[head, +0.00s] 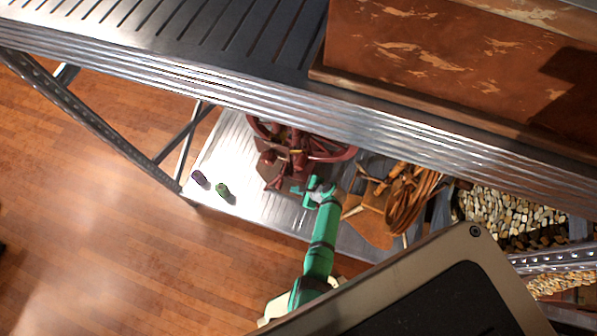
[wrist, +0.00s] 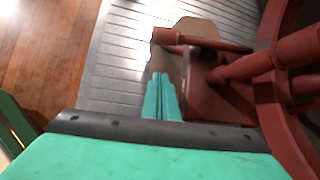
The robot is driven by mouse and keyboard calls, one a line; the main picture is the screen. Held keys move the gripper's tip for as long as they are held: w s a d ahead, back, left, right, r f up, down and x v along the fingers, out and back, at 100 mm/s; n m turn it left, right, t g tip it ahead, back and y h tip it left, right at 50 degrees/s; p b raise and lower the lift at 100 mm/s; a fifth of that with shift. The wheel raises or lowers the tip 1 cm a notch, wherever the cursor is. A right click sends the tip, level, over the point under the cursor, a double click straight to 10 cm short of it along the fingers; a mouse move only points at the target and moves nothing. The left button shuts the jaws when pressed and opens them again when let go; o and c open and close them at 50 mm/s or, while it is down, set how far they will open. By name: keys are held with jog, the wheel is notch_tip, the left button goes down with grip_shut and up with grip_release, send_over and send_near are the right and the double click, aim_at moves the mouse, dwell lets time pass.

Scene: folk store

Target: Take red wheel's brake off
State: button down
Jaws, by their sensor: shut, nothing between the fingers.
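The red spinning wheel (head: 340,153) stands on the lower metal shelf, partly hidden under the upper shelf's edge in the head view. In the wrist view its dark red rim (wrist: 272,110) and spokes fill the right side. A short red peg (wrist: 190,38) sticks out to the left above a wooden base; I cannot tell whether it is the brake. My green gripper (wrist: 162,98) is shut and empty, its fingertips just below the peg and left of the wheel's red block. In the head view my gripper (head: 311,192) is at the wheel's lower right. Contact cannot be told.
The upper metal shelf (head: 200,70) overhangs the wheel and carries a worn brown chest (head: 420,60). A dark purple item (head: 200,178) and a green item (head: 224,190) lie on the lower shelf (head: 225,155). Coiled brown material (head: 408,203) is right of my arm.

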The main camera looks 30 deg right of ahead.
aim_at(279, 184)
jog(key=shift+x, duration=1.55)
jog(key=shift+w+a+r, duration=0.3)
jog(key=shift+a+r, duration=0.2)
jog(key=shift+r, duration=0.3)
jog(key=shift+w+a+r, duration=0.3)
jog(key=shift+a+r, duration=0.25)
jog(key=shift+r, duration=0.25)
